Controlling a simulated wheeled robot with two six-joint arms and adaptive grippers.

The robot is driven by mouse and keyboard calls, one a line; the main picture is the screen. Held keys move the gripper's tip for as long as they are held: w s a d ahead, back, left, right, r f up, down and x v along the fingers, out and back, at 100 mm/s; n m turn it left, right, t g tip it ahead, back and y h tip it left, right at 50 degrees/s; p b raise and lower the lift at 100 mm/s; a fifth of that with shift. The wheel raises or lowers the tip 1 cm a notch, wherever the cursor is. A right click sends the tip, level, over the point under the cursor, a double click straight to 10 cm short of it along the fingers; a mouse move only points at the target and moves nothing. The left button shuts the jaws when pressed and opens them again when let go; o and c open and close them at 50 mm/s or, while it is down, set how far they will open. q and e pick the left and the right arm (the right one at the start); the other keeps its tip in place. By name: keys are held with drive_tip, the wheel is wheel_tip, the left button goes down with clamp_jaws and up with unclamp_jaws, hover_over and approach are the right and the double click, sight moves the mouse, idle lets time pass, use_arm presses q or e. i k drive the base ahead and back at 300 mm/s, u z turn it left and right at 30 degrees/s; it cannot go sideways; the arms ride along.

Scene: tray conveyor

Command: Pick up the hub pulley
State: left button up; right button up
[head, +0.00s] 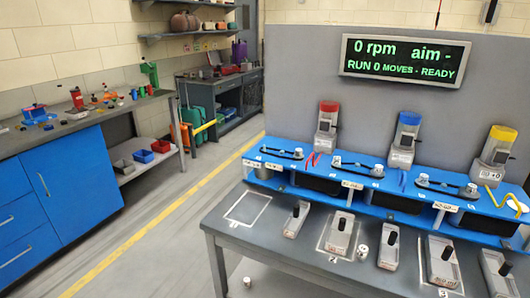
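I cannot tell for certain which part is the hub pulley. A small silvery cylinder (362,252) stands on the grey table (222,231), between two grey blocks with black knobs. Small silvery round parts (298,153) sit along the blue raised shelf (400,203), some at the ends of dark bars. Neither of my grippers is in view.
Several grey blocks with black knobs (340,233) stand along the table. An empty white outlined square (248,208) is at its left. Units with red, blue and yellow (502,133) tops stand behind the shelf. A blue workbench (80,180) is left, across open floor.

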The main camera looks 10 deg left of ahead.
sight(298, 155)
drive_tip(key=u, duration=0.65)
drive_tip(key=i, duration=0.85)
drive_tip(key=z, duration=0.75)
